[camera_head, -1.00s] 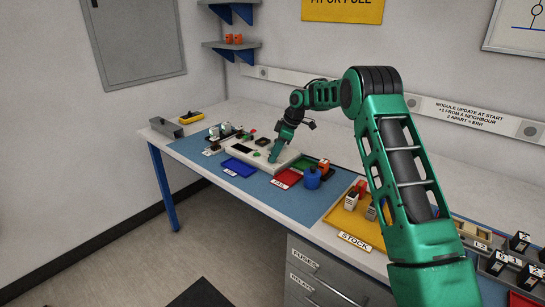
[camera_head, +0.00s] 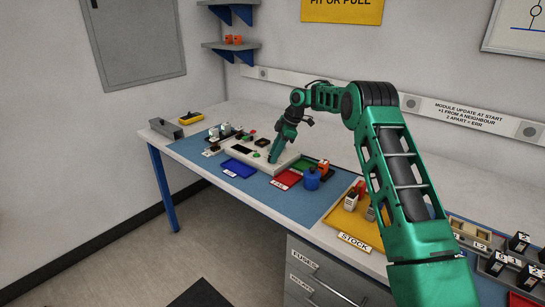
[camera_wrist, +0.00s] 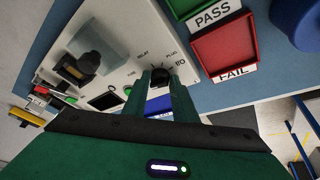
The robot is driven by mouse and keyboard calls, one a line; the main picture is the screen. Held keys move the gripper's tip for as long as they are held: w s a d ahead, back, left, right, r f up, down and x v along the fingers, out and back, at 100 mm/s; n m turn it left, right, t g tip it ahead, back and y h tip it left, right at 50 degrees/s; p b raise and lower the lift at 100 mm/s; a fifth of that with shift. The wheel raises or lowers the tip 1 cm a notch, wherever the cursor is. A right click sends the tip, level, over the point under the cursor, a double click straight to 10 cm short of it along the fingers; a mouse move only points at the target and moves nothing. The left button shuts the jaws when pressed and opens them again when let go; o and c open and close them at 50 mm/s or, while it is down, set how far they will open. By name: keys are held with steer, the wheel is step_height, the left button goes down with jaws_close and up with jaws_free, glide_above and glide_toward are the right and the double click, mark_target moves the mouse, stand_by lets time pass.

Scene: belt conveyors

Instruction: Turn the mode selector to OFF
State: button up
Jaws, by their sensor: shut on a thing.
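The mode selector (camera_wrist: 160,76) is a black round knob on the pale tester panel, seen in the wrist view between my fingertips. Markings around it include RELAY and PLUG; the others are too small or covered to read surely. My gripper (camera_wrist: 161,84) is shut on the knob, with one green finger on each side. In the head view my gripper (camera_head: 273,158) points down onto the right part of the white panel (camera_head: 243,158), and the knob is hidden there. The knob's pointer direction is not clear.
A blue tray (camera_head: 238,168) lies in front of the panel. A red FAIL tray (camera_head: 287,178), a green PASS tray (camera_head: 304,165) and a blue round object (camera_head: 311,181) are at its right. The yellow STOCK tray (camera_head: 345,221) stands nearer me.

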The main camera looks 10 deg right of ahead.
steer(key=o, duration=0.7)
steer(key=shift+o, duration=0.2)
steer(key=w+v, duration=0.1)
steer(key=v, duration=0.9)
steer(key=shift+s+d+r, duration=0.2)
steer(key=shift+s+r, duration=0.15)
steer(key=shift+s, duration=0.1)
